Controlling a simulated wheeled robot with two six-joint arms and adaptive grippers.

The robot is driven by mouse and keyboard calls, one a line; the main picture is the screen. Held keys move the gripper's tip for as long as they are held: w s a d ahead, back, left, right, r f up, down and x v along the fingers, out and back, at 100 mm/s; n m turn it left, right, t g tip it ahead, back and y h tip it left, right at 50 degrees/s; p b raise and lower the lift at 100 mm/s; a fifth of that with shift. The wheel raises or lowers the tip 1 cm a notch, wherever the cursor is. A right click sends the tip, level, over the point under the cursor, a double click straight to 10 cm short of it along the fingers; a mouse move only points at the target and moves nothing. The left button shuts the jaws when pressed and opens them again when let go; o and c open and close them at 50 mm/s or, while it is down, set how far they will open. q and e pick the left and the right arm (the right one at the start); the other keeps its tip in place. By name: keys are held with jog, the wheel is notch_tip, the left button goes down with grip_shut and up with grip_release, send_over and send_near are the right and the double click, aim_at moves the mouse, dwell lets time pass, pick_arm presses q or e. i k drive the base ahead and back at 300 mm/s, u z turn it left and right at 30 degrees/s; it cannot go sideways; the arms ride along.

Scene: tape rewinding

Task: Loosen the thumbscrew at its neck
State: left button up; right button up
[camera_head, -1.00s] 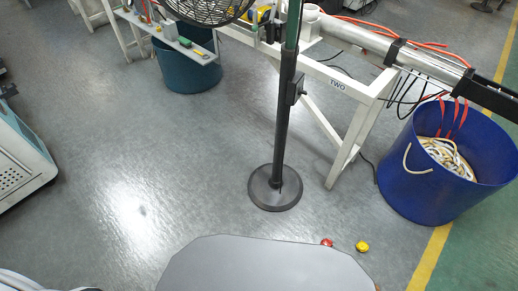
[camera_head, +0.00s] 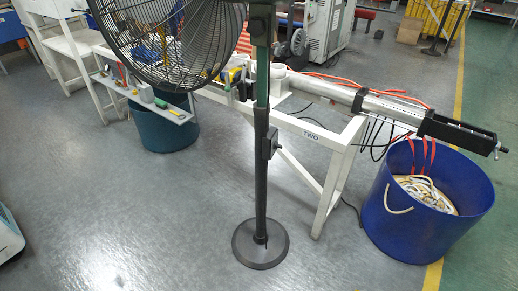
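A black pedestal fan stands in the middle of the view. Its round wire cage (camera_head: 165,40) is at the upper left and is cut off by the top edge. Its upright pole (camera_head: 261,180) rises from a round dark base (camera_head: 260,242) on the floor. A small dark clamp with a knob (camera_head: 273,143) sticks out from the right side of the pole, about halfway up; it is too small to tell if it is tight. Neither of my grippers is in view.
A white frame bench marked TWO (camera_head: 312,136) stands close behind the pole, carrying a long metal cylinder (camera_head: 330,88). A blue tub (camera_head: 407,235) with rope stands at the right. A teal bin (camera_head: 167,130) is at the left. The floor in front is clear.

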aim_at(255, 28)
jog(key=u, duration=0.05)
jog(key=k, duration=0.6)
jog(key=z, duration=0.8)
jog(key=i, duration=1.55)
jog(key=u, duration=0.6)
